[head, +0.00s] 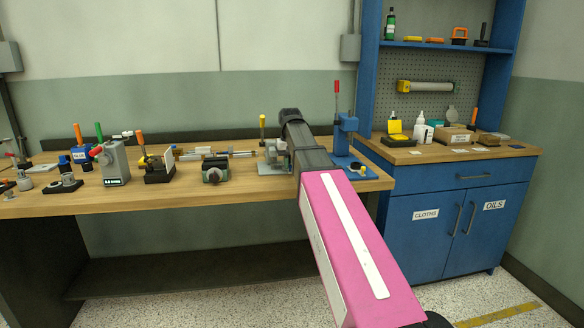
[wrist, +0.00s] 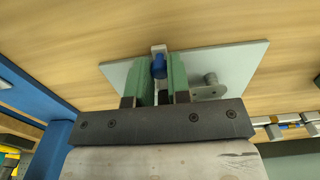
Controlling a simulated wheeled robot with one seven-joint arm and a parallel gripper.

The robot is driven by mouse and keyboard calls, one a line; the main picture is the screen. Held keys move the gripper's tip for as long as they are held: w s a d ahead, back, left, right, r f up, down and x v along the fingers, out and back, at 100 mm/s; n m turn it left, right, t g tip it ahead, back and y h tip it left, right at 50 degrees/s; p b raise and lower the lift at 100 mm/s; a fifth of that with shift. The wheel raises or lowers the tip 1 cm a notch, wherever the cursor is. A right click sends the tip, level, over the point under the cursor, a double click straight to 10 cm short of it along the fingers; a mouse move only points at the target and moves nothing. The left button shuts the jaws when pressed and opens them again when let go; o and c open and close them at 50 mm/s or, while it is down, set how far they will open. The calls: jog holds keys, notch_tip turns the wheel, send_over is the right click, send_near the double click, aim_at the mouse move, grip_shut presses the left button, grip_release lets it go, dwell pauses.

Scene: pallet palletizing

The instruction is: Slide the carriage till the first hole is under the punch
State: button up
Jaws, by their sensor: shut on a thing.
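My gripper (wrist: 159,78) shows in the wrist view with its two green fingers closed around a small blue part (wrist: 159,66) with a pale top. This part stands over a light grey plate (wrist: 230,62) on the wooden bench. A grey post (wrist: 210,80) stands on the plate, right of the fingers. A blue press with a red-tipped lever (head: 346,123) stands just right of my arm. I cannot make out the carriage's holes or the punch tip.
The wooden bench (head: 230,195) carries a small dark vise (head: 215,168), a grey box device (head: 114,162) and several handled tools to the left. A blue cabinet (head: 440,205) with bottles and boxes stands at right. The bench's front strip is mostly clear.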

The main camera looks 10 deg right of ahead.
jog(key=shift+a, duration=1.3)
jog(key=shift+d, duration=0.1)
dwell(0.3)
jog(key=o, duration=0.9)
jog(key=shift+c, duration=0.2)
jog(key=shift+r, duration=0.15)
jog(key=shift+r, duration=2.35)
jog(key=shift+s, duration=0.1)
